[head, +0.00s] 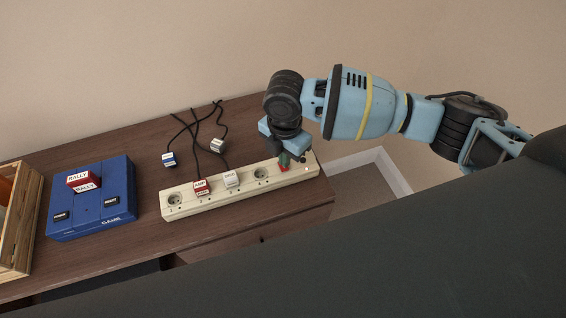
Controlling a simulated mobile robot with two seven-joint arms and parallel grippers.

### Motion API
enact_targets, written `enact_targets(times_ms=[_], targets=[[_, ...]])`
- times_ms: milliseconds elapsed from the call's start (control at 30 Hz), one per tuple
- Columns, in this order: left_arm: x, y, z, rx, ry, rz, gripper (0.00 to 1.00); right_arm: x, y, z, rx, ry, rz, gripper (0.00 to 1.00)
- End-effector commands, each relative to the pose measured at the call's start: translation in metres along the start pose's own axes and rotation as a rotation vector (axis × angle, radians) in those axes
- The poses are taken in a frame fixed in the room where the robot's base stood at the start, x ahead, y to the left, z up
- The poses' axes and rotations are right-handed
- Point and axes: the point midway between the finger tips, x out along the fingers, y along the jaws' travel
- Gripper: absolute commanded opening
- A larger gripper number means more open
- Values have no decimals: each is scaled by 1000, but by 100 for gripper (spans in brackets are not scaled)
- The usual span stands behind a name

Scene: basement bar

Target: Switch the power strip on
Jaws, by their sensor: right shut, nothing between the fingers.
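The cream power strip (211,207) lies on the dark wooden cabinet top, running from the middle to its right end. A red plug labelled AMP (201,187) and a white plug (231,180) sit in its sockets; other sockets are empty. Near the strip's right end a small red switch (283,169) shows beside my right fingertips. My right gripper (287,163) is shut and empty, pointing down at the switch from above. It partly covers the switch, and I cannot tell whether they touch or which way the switch is set. My left gripper is not in view.
A blue game box (90,220) with a red RALLY cartridge (83,180) stands at the left. A wooden crate (22,235) is at the far left edge. Loose blue (169,159) and white (218,145) plugs on black cables lie behind the strip.

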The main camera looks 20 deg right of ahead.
Motion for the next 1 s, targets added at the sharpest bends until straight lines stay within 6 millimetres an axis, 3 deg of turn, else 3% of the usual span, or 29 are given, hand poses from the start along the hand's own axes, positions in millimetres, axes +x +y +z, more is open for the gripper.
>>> enact_targets(times_ms=[1000], targets=[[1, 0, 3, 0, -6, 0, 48, 6, 0, 0, 0, 1, 0, 0]])
